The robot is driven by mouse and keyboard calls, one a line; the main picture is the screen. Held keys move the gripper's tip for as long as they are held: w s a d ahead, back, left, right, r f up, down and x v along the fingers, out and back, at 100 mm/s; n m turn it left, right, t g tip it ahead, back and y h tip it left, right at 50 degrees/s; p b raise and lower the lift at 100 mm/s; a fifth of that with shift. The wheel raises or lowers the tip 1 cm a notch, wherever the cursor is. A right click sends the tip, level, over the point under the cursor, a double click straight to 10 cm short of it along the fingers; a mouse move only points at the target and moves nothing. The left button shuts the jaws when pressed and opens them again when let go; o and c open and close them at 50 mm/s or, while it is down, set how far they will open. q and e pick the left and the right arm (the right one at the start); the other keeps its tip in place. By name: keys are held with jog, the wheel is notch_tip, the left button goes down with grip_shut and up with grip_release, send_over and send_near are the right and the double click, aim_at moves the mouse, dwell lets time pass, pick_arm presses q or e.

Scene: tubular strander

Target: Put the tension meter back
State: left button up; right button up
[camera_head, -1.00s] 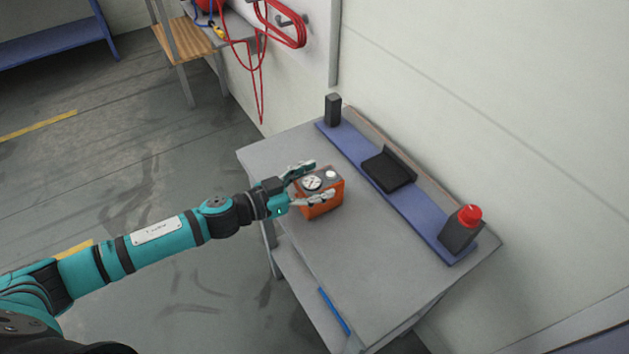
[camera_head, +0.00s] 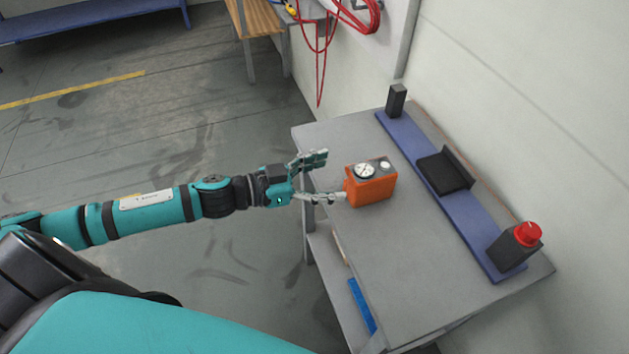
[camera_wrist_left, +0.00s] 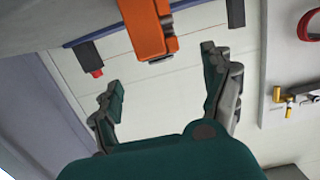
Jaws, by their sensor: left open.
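The tension meter, an orange box (camera_head: 371,187) with a round white dial on its grey top, stands upright on the grey table (camera_head: 400,260), near its left edge. My left gripper (camera_head: 318,178) is open and empty, just left of the meter, its fingers pointing at it. One fingertip is close to the meter's left side; I cannot tell whether it touches. In the left wrist view, the meter (camera_wrist_left: 147,28) shows beyond the spread fingertips (camera_wrist_left: 162,75), with nothing between them. My right gripper is not in view.
A blue strip (camera_head: 432,190) along the table's wall side bears a small black block (camera_head: 396,101), a black angled cradle (camera_head: 444,172) and a dark holder with a red top (camera_head: 514,247). The tabletop between meter and strip is clear. A blue object (camera_head: 361,305) lies on the lower shelf.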

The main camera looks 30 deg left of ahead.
pick_arm(q)
jog(key=shift+v, duration=1.3)
jog(key=w+a+f+n+t+y, duration=0.1)
jog(key=w+a+f+n+y, duration=0.1)
jog(key=a+f+y, duration=0.5)
jog(key=w+a+f+n+t, duration=0.15)
jog(key=a+f, duration=0.35)
jog(key=f, duration=0.7)
jog(key=s+a+f+n+g+y, duration=0.1)
jog(key=s+a+f+y, duration=0.15)
jog(key=f, duration=0.45)
jog(key=s+a+f+n+g+y, duration=0.1)
jog(key=s+f+n+g, duration=0.15)
jog(key=f, duration=0.35)
jog(key=s+d+f+g+y, duration=0.2)
jog(key=s+f+g, duration=0.2)
jog(key=s+f, duration=1.25)
jog(key=s+d+f+g, duration=0.2)
jog(key=s+d+f, duration=0.2)
jog(key=s, duration=0.5)
jog(key=s+d+f+g+h, duration=0.1)
jog(key=s+d+f+g, duration=0.2)
jog(key=s+d, duration=0.3)
jog(key=s+f, duration=0.1)
jog(key=s, duration=0.3)
jog(key=shift+s, duration=0.25)
